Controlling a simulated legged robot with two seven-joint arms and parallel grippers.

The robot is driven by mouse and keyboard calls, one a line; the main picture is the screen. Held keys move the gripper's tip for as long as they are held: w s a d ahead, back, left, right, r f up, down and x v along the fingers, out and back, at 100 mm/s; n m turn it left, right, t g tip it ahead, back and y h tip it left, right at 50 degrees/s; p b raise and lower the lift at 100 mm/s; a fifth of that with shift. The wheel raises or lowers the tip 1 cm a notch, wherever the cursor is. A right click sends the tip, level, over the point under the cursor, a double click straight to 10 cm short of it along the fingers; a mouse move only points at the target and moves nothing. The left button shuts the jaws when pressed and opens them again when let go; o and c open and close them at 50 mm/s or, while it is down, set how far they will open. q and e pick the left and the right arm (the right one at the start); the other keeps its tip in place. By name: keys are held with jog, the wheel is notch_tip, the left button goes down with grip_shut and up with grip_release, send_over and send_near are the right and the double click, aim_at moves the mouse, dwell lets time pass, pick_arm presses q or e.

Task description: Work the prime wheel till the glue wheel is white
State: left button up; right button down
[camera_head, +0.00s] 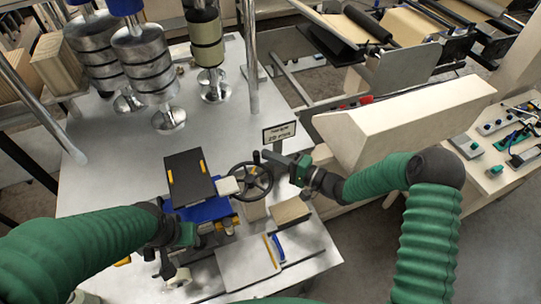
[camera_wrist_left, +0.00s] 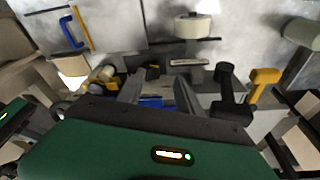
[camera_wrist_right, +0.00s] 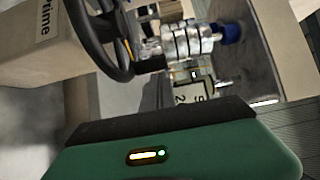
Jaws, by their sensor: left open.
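The prime wheel (camera_head: 252,182) is a black spoked handwheel on a cream box; it also shows in the right wrist view (camera_wrist_right: 104,40), beside the word "Prime". My right gripper (camera_head: 268,158) is at the far edge of the wheel. Its fingers (camera_wrist_right: 157,88) are close together at a black knob (camera_wrist_right: 151,66) on the rim, and look shut on it. My left gripper (camera_head: 174,246) is open and empty, low over the front left of the black-and-blue unit (camera_head: 188,178); its fingers are apart in the left wrist view (camera_wrist_left: 158,92). I cannot tell which part is the glue wheel.
A small sign (camera_head: 280,131) stands behind the prime wheel. Metal posts and stacked steel rollers (camera_head: 145,62) stand at the back left. A cream machine housing (camera_head: 395,115) stands to the right.

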jog(key=p+v, duration=0.3)
jog(key=v, duration=1.4)
